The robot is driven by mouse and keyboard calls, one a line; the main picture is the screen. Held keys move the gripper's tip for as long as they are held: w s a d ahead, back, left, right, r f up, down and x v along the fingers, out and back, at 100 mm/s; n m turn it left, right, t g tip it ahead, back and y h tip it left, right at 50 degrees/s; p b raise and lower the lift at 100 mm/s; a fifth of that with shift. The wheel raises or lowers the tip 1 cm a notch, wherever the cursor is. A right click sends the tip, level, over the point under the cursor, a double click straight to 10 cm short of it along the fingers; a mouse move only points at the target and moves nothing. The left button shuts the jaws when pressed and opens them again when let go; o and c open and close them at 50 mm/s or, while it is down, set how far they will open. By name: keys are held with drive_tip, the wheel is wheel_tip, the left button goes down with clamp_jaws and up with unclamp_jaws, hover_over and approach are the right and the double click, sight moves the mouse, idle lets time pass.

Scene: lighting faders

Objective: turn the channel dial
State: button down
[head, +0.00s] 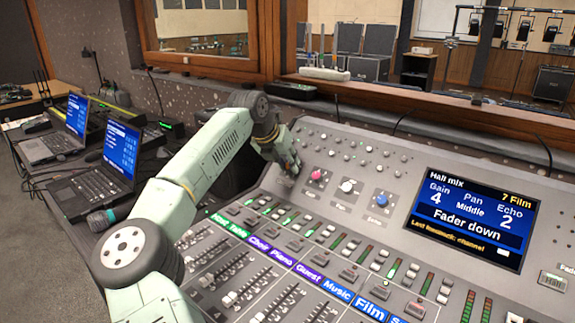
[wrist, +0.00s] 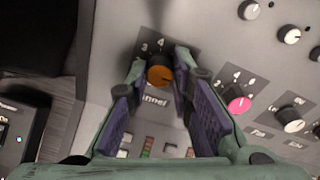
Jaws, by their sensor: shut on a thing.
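The channel dial (wrist: 159,75) is an orange-topped knob on a dark plate, with numbers above it and a partly covered label ending in "nnel" below. My gripper (wrist: 160,72) has its two fingers on either side of the dial, shut on it. In the head view my gripper (head: 289,166) is down on the sloping panel of the mixing desk, left of the pink knob, and hides the dial. The screen (head: 473,216) reads "Hall mix", "7 Film", Gain 4, Pan Middle, Echo 2, "Fader down" and "Last feedback channel".
Rows of faders (head: 262,279) with coloured channel labels lie in front. Two laptops (head: 108,163) stand on the left. A window ledge runs behind the desk.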

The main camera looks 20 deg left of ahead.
drive_tip(key=m+b, duration=0.1)
drive_tip(key=m, duration=0.4)
drive_tip(key=shift+m+t, duration=0.3)
drive_tip(key=m, duration=0.5)
drive_tip(key=shift+y+b, duration=0.3)
drive_tip(key=shift+b, duration=0.1)
drive_tip(key=shift+d+m, duration=0.1)
drive_tip(key=shift+m, duration=0.2)
drive_tip(key=c, duration=1.4)
unclamp_jaws()
drive_tip(key=shift+s, duration=0.1)
drive_tip(key=v, duration=1.2)
drive_tip(key=shift+s+f, duration=0.15)
drive_tip(key=shift+f, duration=0.05)
